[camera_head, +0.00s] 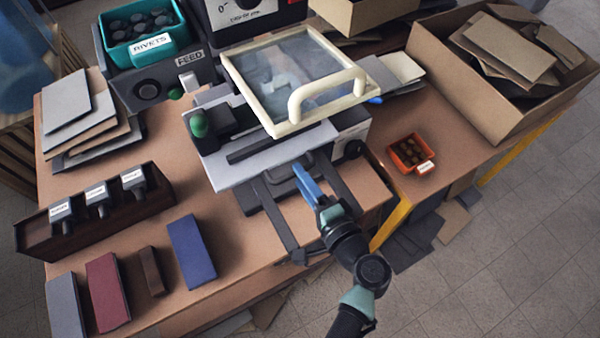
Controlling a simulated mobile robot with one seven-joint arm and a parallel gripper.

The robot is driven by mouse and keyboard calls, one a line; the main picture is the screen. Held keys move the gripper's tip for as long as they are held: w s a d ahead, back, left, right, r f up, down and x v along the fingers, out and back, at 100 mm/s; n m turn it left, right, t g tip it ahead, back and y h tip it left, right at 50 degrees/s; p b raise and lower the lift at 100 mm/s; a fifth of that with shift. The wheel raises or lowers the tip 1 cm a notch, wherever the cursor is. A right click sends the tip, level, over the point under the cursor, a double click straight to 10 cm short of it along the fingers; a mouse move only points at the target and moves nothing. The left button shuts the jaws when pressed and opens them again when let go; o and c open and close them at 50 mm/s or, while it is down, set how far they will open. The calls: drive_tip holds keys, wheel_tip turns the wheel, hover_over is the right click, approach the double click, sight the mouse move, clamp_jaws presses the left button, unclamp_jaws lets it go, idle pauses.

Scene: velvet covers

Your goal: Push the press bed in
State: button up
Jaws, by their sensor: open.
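The press (215,119) stands at the middle of the table, with a clear window guard in a cream frame (233,83) and a cream handle (327,88) raised over it. The press bed, a dark plate on rails (274,208), sticks out toward the table's front edge. My gripper (302,172) is over the bed, its blue fingers pointing at the press front. The gap between the fingers is hard to see, and nothing shows held in them. Whether the fingers touch the bed cannot be told. My arm hides part of the right rail.
A teal rivets bin (145,48) sits at the back left. A stamp rack (95,212) and several covers, including a blue one (191,252), lie left. A small orange tray (411,153) and a scrap carton (480,85) stand right.

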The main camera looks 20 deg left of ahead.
drive_tip(key=shift+w+a+f, duration=0.15)
drive_tip(key=shift+w+a, duration=0.25)
drive_tip(key=shift+a, duration=0.15)
clamp_jaws()
idle(1.1)
